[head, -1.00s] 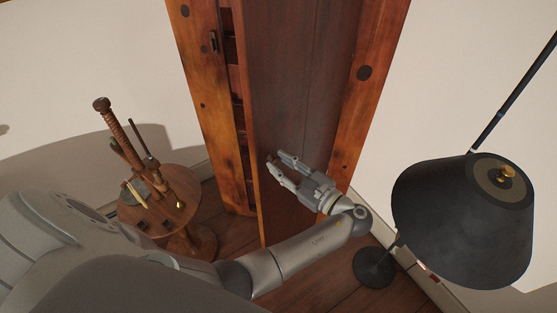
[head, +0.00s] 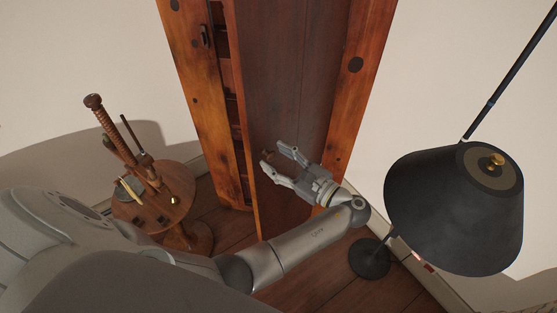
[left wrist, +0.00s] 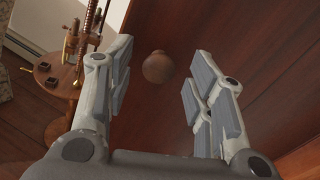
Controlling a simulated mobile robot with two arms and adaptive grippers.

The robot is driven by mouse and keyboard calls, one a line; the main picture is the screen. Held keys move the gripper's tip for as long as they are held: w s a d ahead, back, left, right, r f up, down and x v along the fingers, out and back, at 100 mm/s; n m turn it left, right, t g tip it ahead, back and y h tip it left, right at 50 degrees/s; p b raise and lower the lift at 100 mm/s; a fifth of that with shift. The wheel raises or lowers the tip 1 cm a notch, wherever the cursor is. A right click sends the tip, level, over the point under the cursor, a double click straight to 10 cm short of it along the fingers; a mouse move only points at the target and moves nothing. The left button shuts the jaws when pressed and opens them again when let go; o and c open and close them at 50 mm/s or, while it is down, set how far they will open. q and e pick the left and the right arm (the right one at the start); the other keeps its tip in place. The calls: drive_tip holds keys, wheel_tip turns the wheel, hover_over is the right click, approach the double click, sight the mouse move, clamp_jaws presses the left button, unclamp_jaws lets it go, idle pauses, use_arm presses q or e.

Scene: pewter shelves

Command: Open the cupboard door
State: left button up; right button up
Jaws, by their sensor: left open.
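The wooden cupboard (head: 194,80) stands in the corner. Its dark reddish door (head: 290,80) is partly open, with a gap at its left edge showing shelves inside. The round brown knob shows on the door panel in the left wrist view (left wrist: 157,67). My left gripper (head: 270,155) is in front of the lower door. In the left wrist view my left gripper (left wrist: 160,54) is open, its fingers on either side of the knob. I cannot tell whether they touch it. My right gripper is not in view.
A small round wooden table (head: 175,208) with tools on it stands to the left of the cupboard. A black-shaded floor lamp (head: 450,215) stands to the right. Some wooden floor (head: 325,275) between them is clear.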

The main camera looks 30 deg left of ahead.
use_arm(q)
approach(263, 125)
drive_tip(key=a, duration=0.5)
drive_tip(key=shift+w+r, duration=0.1)
drive_tip(key=shift+w, duration=0.3)
drive_tip(key=shift+c, duration=0.3)
